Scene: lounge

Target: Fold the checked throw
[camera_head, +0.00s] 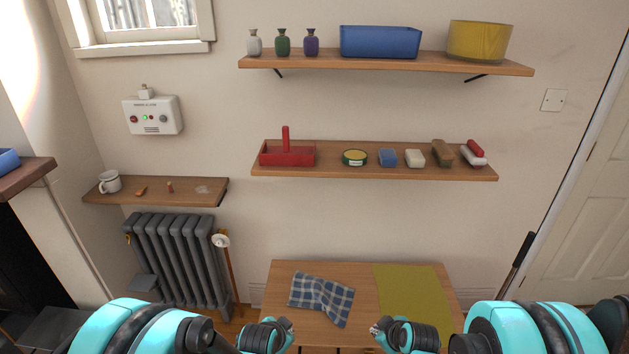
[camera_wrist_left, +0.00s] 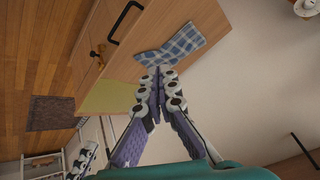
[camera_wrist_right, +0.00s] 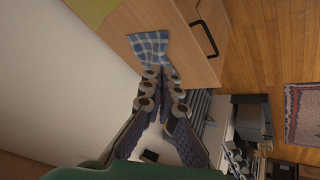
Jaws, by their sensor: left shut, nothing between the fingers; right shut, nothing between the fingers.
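The checked throw (camera_head: 322,297), blue and white, lies crumpled on the left part of the low wooden table's top (camera_head: 360,287). It also shows in the left wrist view (camera_wrist_left: 180,46) and in the right wrist view (camera_wrist_right: 149,45). My left gripper (camera_head: 288,326) is shut and empty, in front of the throw at the lower middle of the head view; its fingers meet in the left wrist view (camera_wrist_left: 153,72). My right gripper (camera_head: 377,328) is shut and empty, to the right of the throw; its fingers meet in the right wrist view (camera_wrist_right: 164,72).
An olive mat (camera_head: 411,300) covers the table's right part. A radiator (camera_head: 175,255) stands to the left. Above are a shelf with a red caddy (camera_head: 287,153) and cleaning items, and a higher shelf with a blue bin (camera_head: 380,41) and a yellow basket (camera_head: 479,41).

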